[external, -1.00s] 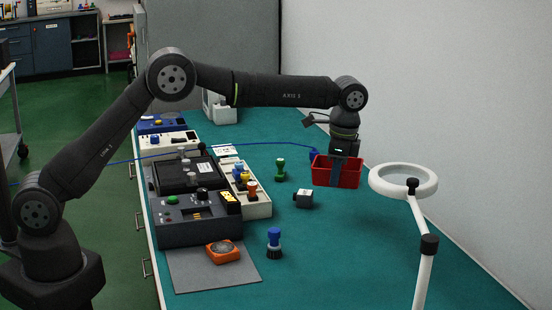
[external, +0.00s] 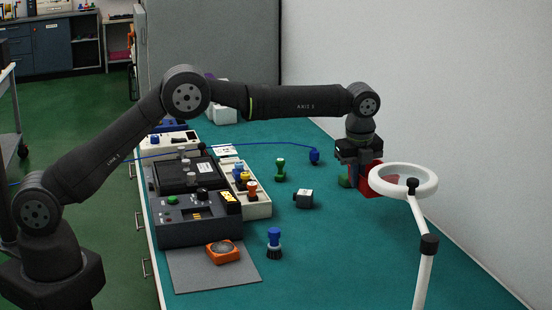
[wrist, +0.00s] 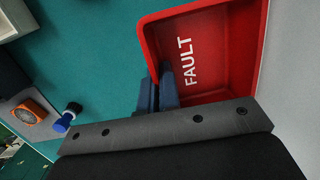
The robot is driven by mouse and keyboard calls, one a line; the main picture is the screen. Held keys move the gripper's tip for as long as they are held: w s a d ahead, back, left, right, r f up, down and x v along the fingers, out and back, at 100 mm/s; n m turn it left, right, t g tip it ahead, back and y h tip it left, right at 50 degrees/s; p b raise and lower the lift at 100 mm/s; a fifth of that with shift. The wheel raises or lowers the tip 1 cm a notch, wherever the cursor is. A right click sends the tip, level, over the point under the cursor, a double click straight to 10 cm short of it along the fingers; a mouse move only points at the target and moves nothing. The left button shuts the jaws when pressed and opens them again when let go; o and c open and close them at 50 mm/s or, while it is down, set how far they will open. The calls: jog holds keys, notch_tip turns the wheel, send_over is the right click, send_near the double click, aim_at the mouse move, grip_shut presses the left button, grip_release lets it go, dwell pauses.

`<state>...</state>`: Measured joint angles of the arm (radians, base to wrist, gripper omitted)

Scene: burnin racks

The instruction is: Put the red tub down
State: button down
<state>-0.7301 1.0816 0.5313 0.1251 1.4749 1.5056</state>
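The red tub (wrist: 203,48) is an open box with "FAULT" in white letters on its inner floor. In the wrist view, the blue-grey fingers of my gripper (wrist: 158,90) straddle its left wall, one outside and one inside, and look shut on it. In the external view, the tub (external: 370,181) is under my gripper (external: 358,160) at the right of the bench, partly hidden behind the white ring lamp. I cannot tell whether its base touches the bench.
The white ring lamp (external: 425,250) stands close in front of the tub.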

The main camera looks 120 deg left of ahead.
send_over(355, 208)
notch_tip(355, 208, down, 5)
jog(key=shift+w+d+f, duration=0.1)
jog(key=shift+w, duration=0.05)
jog(key=shift+f, duration=1.95)
jog(key=shift+f, duration=0.15)
jog(key=c, duration=1.7)
grip_release()
jog(key=r, duration=0.4)
jog(key=d+r, duration=0.1)
jog(key=r, duration=0.7)
jog(key=shift+w+d+r, duration=0.1)
jog(key=shift+w+d, duration=0.1)
jog(key=shift+d, duration=0.05)
